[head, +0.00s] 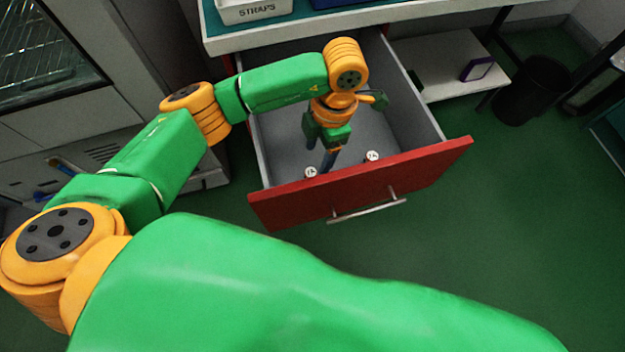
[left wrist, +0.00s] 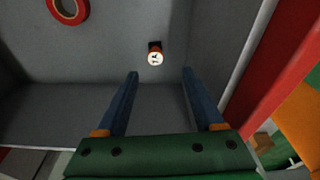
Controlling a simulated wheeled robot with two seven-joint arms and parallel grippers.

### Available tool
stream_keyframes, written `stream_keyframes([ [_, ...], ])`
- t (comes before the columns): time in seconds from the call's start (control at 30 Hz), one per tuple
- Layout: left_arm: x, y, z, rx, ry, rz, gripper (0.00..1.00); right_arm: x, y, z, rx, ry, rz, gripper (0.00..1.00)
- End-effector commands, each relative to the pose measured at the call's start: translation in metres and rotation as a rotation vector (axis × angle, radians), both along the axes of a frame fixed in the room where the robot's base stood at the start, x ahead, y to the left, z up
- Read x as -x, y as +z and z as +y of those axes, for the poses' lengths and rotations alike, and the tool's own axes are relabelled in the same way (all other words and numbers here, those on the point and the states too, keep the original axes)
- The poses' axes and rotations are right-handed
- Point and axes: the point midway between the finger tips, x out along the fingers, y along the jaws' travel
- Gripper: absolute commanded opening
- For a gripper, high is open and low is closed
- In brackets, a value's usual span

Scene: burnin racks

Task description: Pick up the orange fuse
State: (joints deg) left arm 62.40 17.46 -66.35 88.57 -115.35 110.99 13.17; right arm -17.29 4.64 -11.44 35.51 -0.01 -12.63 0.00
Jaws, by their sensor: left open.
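In the left wrist view, the orange fuse (left wrist: 155,57) has a round white labelled end and a dark part behind it. It is in the grey drawer, beyond the fingertips and roughly centred between them. My left gripper (left wrist: 159,74) is open, with its two blue fingers apart and nothing between them. In the head view, my left gripper (head: 328,160) reaches down into the drawer near its red front. Two white-ended pieces show there, one at left (head: 310,172) and one at right (head: 372,156); I cannot tell which is the wrist-view fuse. My right gripper is not in view.
The open drawer (head: 420,110) has grey walls and a red front (head: 350,190) with a metal handle. A red ring (left wrist: 68,8) lies in it. Above stands a bench with a white STRAPS bin (head: 255,10). A black bin (head: 532,88) stands at right. Green floor is clear at right.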

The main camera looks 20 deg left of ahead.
Motion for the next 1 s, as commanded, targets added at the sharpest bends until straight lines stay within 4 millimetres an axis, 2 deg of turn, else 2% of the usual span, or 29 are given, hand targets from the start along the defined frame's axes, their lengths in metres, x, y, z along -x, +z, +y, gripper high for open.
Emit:
stream_keyframes([
  [0.03, 0.000, -0.024, 0.000, 0.000, 0.000, 0.000, 0.69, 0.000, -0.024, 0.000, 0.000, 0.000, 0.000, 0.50],
  [0.13, 0.000, -0.037, 0.000, 0.001, 0.000, 0.000, 0.69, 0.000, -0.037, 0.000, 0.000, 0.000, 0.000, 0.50],
  [0.27, 0.001, -0.045, 0.002, 0.001, 0.000, 0.003, 0.69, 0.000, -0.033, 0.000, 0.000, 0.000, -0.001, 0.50],
  [0.6, 0.003, -0.100, 0.016, 0.000, 0.000, 0.004, 0.69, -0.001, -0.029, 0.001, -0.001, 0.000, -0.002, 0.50],
  [0.83, 0.003, -0.102, 0.016, 0.001, -0.001, -0.001, 0.69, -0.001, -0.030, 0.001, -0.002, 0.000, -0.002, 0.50],
  [1.0, 0.003, -0.102, 0.016, 0.001, -0.001, 0.000, 0.23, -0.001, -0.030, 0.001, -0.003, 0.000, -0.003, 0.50],
])
